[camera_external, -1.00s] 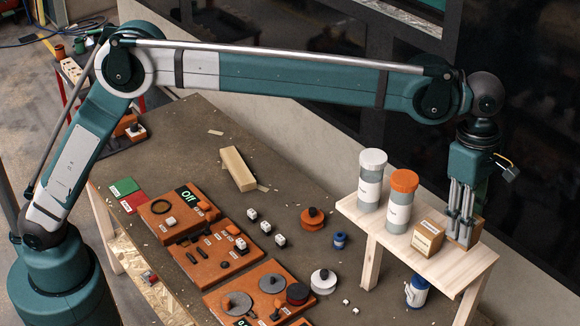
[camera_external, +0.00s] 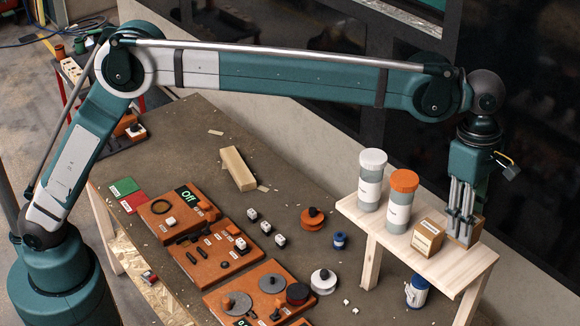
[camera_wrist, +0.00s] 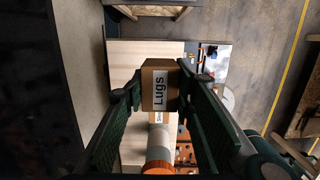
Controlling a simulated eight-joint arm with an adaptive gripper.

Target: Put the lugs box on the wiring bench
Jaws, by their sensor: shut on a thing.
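The lugs box (camera_wrist: 159,88) is a small brown cardboard box with a white label reading "Lugs". In the external view the box (camera_external: 473,231) is at the right end of a small raised wooden shelf (camera_external: 462,268). My gripper (camera_external: 463,218) points down, its fingers shut on the box's sides. In the wrist view my gripper (camera_wrist: 159,92) has a finger on either side of it. I cannot tell whether the box still touches the shelf. A large brown-topped bench (camera_external: 200,125) lies below and left of the shelf; no label shows whether it is the wiring bench.
Another small box (camera_external: 427,238), an orange-lidded jar (camera_external: 399,205) and a white-lidded jar (camera_external: 369,182) stand left of my gripper on the shelf. Orange panels (camera_external: 222,250) and loose parts cover the bench's front. A wooden block (camera_external: 238,168) lies farther back, with bare bench around it.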

